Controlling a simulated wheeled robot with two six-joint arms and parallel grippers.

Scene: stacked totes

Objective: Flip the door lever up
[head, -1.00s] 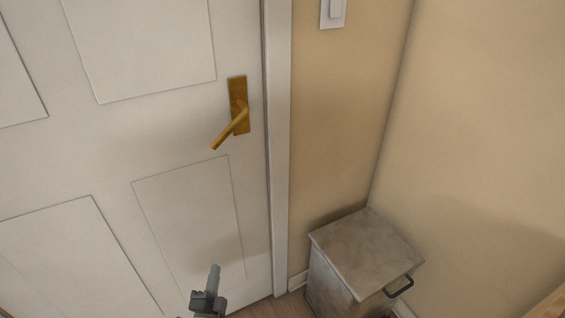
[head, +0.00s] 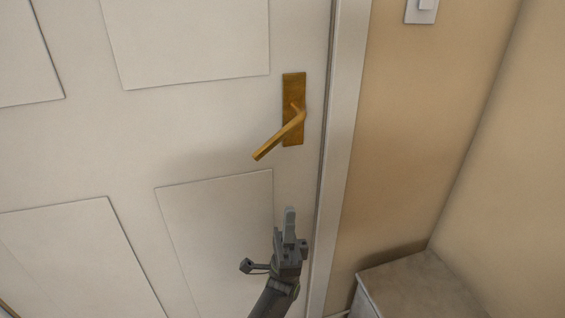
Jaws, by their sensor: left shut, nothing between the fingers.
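The brass door lever (head: 277,137) slants down and to the left from its brass backplate (head: 292,82) on the white door (head: 200,130). My left gripper (head: 290,212) is below the lever in the head view, its fingers together and pointing up. It is shut and empty, and a gap shows in the picture between its fingertips and the lever. My right gripper is not in view.
The white door frame (head: 344,150) runs just right of the lever. A grey-brown box-like bin (head: 425,290) stands at the bottom right by the beige wall (head: 440,120). A light switch (head: 421,12) is at the top.

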